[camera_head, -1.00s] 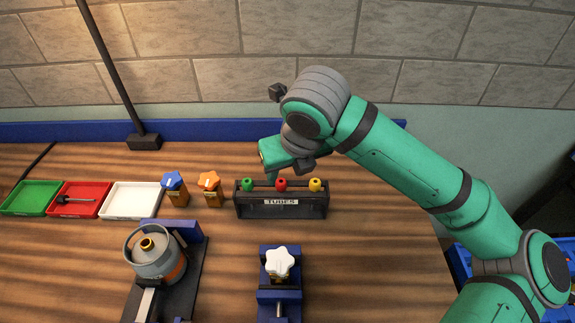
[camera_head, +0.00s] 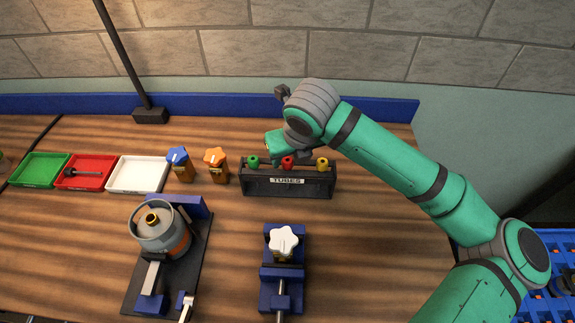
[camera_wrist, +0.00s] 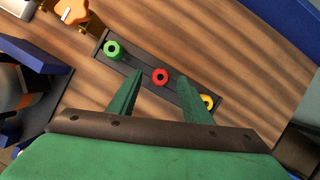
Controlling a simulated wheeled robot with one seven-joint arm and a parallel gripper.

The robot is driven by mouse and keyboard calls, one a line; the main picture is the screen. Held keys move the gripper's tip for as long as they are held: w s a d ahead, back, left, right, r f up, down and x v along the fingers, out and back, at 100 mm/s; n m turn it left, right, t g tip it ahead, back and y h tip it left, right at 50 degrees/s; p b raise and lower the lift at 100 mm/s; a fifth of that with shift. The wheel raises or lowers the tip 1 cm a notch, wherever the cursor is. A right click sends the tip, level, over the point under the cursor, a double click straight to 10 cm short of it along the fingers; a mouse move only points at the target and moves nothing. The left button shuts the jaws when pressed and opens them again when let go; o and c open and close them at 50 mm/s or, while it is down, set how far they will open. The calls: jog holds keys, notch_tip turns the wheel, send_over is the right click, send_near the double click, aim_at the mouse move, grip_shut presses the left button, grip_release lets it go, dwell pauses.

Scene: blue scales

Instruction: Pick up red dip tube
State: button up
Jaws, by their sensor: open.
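The red dip tube (camera_head: 288,162) stands in the middle of a black rack labelled TUBES (camera_head: 262,186), between a green tube (camera_head: 253,161) and a yellow tube (camera_head: 322,164). In the wrist view the red tube's ring-shaped top (camera_wrist: 160,76) shows just beyond and between my fingertips. My gripper (camera_wrist: 162,75) is open and empty, with one finger toward the green tube (camera_wrist: 113,50) and the other toward the yellow tube (camera_wrist: 207,101). In the head view my gripper hangs at the rack's back side, its fingers partly hidden. I cannot tell the exact height above the red tube.
A blue vise with a white knob (camera_head: 283,242) and a grey canister (camera_head: 160,230) on a stand are in front. White (camera_head: 139,188), red and green trays lie left. The table right of the rack is clear.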

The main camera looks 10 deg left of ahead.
jog(key=shift+w+a+f, duration=0.15)
jog(key=shift+w+f, duration=0.05)
jog(key=shift+f, duration=0.45)
jog(key=c, duration=1.1)
jog(key=shift+c, duration=0.2)
jog(key=shift+r, duration=0.1)
notch_tip(320, 180, up, 18)
